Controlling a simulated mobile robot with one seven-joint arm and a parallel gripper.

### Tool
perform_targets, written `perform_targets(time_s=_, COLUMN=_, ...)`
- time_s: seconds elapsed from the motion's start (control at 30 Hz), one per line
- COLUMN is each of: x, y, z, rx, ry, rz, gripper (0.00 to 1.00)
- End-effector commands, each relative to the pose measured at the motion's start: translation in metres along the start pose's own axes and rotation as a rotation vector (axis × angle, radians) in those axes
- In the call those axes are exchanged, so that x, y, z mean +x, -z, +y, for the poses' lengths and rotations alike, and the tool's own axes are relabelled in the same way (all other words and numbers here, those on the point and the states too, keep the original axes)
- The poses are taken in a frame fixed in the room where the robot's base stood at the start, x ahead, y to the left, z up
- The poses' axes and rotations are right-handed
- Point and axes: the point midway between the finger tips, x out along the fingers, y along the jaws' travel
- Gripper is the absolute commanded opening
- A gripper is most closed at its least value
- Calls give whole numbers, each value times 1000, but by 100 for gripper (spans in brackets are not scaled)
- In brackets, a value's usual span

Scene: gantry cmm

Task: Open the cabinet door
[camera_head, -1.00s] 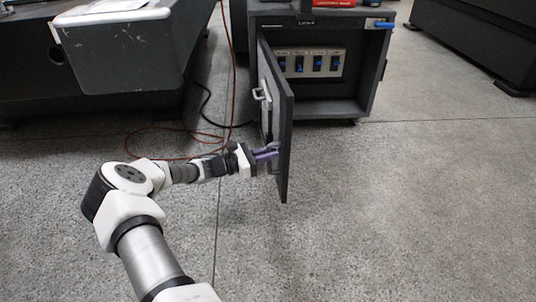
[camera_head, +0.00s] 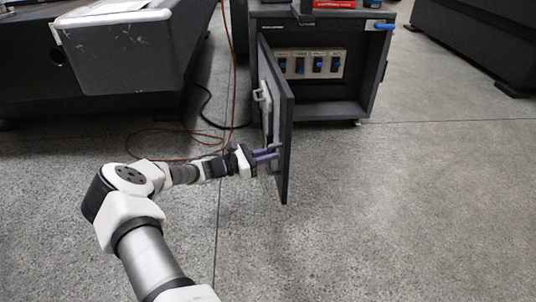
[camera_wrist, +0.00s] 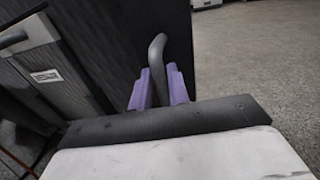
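The dark grey cabinet (camera_head: 376,70) stands at the top centre of the head view. Its door (camera_head: 287,150) is swung wide open toward me, and the interior shows. In the wrist view, a dark grey bent handle (camera_wrist: 157,52) rises between the purple fingers of my gripper (camera_wrist: 159,75). The fingers lie on either side of it; I cannot tell whether they touch it.
Inside the cabinet is a panel (camera_head: 312,64) with several blue switches. A large grey machine part (camera_head: 120,50) stands at the left. An orange cable (camera_head: 165,133) lies on the floor behind my arm. The floor to the right of the door is clear.

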Motion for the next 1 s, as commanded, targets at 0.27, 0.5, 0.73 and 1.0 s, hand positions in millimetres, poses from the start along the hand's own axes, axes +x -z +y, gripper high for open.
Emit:
perform_targets(time_s=0.27, x=-42, y=-4, z=1, rx=0, ry=-5, rz=1, gripper=17)
perform_targets(time_s=0.5, x=-97, y=-3, z=1, rx=0, ry=-5, rz=2, gripper=17)
perform_targets(time_s=0.73, x=-130, y=-1, z=1, rx=-1, ry=-4, rz=1, gripper=17)
perform_targets(time_s=1.0, x=-138, y=0, z=0, rx=0, ry=-1, rz=1, gripper=17)
